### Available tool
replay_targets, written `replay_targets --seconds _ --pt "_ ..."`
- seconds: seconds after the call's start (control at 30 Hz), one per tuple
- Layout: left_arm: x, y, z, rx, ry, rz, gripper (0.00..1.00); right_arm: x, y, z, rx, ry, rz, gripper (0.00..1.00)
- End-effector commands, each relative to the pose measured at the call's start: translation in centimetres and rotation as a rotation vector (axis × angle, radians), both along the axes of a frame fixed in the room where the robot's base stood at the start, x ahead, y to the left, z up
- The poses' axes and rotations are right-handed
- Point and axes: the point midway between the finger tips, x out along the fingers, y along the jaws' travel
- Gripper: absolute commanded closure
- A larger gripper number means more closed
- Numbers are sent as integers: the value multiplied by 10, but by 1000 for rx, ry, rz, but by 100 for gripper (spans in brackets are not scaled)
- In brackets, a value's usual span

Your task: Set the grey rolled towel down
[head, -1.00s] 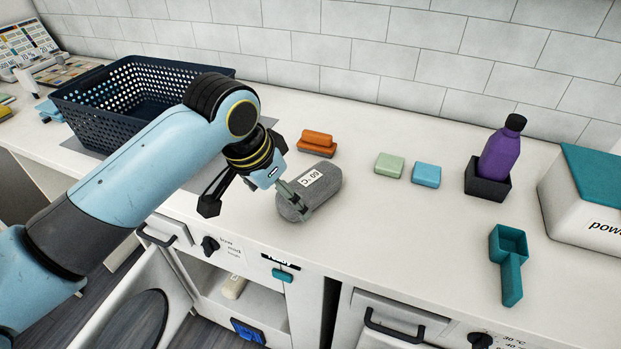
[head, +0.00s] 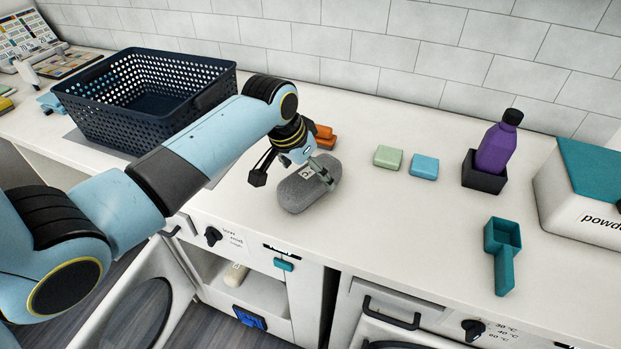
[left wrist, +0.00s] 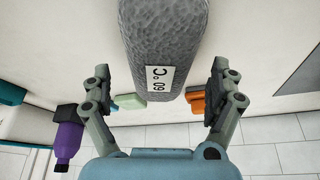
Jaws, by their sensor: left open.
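The grey rolled towel (head: 292,193) lies on the white counter, its white label partly behind my left gripper (head: 292,176). My left gripper is open above and around the towel, one finger toward each side. In the left wrist view the towel (left wrist: 165,35) with its "60 °C" label runs between the two spread fingers of the gripper (left wrist: 160,75). A gap shows on both sides, so neither finger appears to touch it. My right gripper is not in view.
Orange soap (head: 325,135) sits just behind the gripper. Green (head: 388,157) and blue (head: 424,166) blocks, a purple bottle (head: 496,148) and a teal scoop (head: 502,255) stand right. A dark basket (head: 150,95) is left.

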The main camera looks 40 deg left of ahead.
Motion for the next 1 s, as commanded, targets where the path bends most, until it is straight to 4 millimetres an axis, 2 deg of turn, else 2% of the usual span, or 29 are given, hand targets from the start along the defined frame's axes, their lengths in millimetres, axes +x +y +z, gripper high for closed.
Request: replay_targets --seconds 0.13,0.37,0.83,1.0 --pt "4 -1 -12 -1 1 0 8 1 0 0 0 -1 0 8" --pt "5 -1 -12 0 0 -1 9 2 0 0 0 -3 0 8" --pt "4 -1 -12 0 0 0 70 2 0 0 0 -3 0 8" --pt "5 -1 -12 0 -1 -1 73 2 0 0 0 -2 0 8"
